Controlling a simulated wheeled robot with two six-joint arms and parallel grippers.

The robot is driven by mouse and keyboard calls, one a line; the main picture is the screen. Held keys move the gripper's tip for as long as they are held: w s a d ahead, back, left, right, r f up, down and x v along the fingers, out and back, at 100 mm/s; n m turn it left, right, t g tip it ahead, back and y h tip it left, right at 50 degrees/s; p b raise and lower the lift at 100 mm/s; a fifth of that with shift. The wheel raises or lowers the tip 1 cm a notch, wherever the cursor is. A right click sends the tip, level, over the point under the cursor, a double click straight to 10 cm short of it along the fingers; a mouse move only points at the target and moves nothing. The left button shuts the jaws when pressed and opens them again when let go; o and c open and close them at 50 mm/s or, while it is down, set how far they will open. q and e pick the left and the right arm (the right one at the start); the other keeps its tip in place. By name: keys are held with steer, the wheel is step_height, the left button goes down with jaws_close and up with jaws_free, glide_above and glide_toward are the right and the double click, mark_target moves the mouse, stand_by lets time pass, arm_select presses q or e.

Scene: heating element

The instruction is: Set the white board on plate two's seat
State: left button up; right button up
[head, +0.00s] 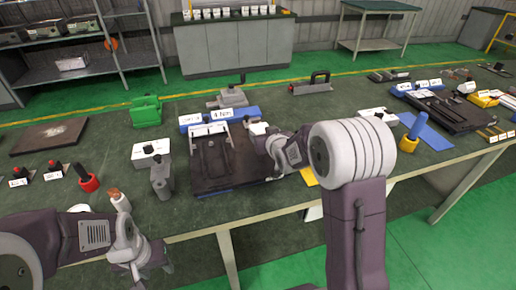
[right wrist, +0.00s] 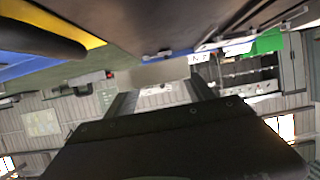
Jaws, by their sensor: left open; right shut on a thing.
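My right gripper (head: 262,137) reaches over the right side of the dark left plate (head: 240,170). It is shut on a small pale piece, the white board (head: 258,128), at its fingertips. In the right wrist view the pale board (right wrist: 160,75) shows between the two dark fingers. The seat under it is hidden by my gripper and arm. A second dark plate (head: 455,112) lies at the right of the table. I cannot read which plate is number two. My left gripper (head: 140,272) is open and empty at the table's front left edge.
A green box (head: 146,110) is behind. A yellow-based blue tool (head: 412,135) stands right.

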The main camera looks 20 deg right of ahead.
steer(key=shift+w+a+f, duration=0.4)
steer(key=shift+a+f, duration=0.15)
steer(key=shift+a, duration=0.25)
step_height(320, 180, down, 4)
steer(key=shift+b, duration=0.35)
steer(key=shift+r, duration=0.1)
steer(key=o, duration=1.4)
steer(key=shift+f, duration=0.2)
steer(key=shift+c, duration=0.2)
